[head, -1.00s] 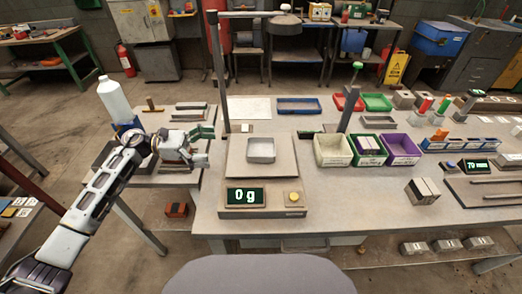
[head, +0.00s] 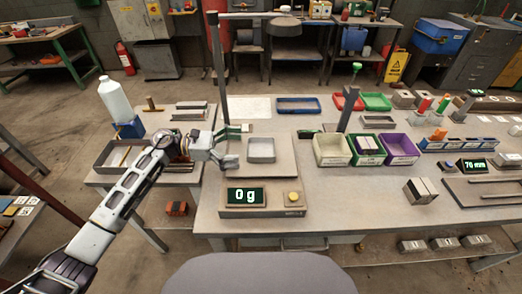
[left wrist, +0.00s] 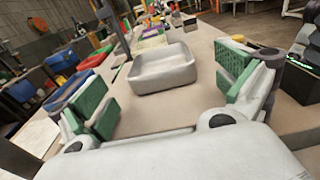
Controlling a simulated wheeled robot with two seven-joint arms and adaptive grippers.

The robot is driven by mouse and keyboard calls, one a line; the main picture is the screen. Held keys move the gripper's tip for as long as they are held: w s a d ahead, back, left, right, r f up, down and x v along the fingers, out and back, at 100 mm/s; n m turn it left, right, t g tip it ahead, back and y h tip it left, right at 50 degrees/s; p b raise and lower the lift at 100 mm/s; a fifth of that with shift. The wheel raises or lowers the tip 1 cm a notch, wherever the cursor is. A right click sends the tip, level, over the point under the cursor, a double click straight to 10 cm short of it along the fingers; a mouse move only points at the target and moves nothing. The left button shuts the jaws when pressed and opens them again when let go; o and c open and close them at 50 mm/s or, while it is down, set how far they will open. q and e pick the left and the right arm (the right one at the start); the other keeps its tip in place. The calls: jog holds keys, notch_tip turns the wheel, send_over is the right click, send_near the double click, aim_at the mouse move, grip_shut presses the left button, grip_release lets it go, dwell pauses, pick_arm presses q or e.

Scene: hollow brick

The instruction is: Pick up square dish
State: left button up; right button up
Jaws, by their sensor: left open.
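The square dish (head: 261,149) is a small pale grey metal tray with raised walls. It sits on the flat plate of the scale (head: 284,178), whose display reads 0 g. My left gripper (head: 236,146) is just left of the dish in the head view, apart from it. In the left wrist view the dish (left wrist: 164,68) lies ahead, between and beyond the two green-padded fingers of the open gripper (left wrist: 165,97). Nothing is between the fingers. My right gripper is not in view.
A grey post (head: 220,70) with an overhead arm stands behind the scale. White, green and purple bins (head: 331,150) are to the right. A blue tray (head: 298,105) lies at the back.

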aim_at(254, 152)
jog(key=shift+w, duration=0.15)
pick_arm(q)
jog(key=shift+d, duration=0.9)
jog(key=shift+w+d+p, duration=0.1)
jog(key=shift+d+p, duration=0.45)
jog(key=shift+d, duration=1.2)
jog(key=shift+f, duration=0.1)
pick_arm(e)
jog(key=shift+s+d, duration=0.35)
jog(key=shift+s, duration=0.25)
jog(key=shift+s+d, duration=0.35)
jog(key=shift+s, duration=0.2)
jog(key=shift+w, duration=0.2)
pick_arm(q)
jog(key=c, duration=1)
